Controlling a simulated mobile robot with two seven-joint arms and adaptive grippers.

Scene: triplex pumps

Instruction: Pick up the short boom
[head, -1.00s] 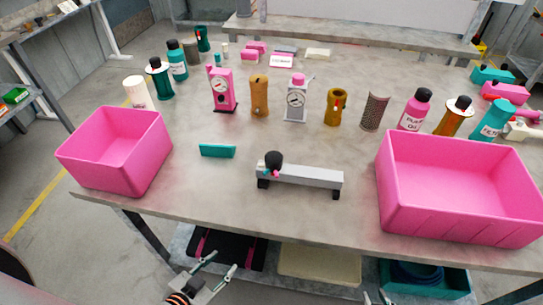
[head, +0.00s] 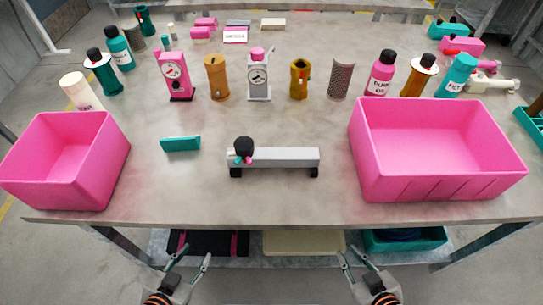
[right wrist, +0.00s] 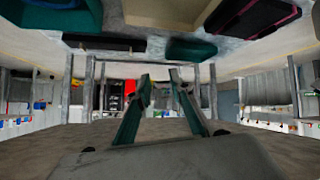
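A grey bar on two black feet (head: 285,158), with a black round knob (head: 243,147) at its left end, stands at the front middle of the table. It is the most boom-like thing in view, but I cannot tell for sure that it is the short boom. My left gripper (head: 190,260) is open and empty, low in front of the table edge. My right gripper (head: 356,257) is open and empty, also below and in front of the edge. Its two spread fingers also show in the right wrist view (right wrist: 160,78), with nothing between them.
A pink bin (head: 108,170) stands at the left and a larger pink bin (head: 365,165) at the right. A teal block (head: 180,144) lies left of the bar. Gauges, cylinders and bottles stand behind. The table edge (head: 270,218) lies between grippers and bar.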

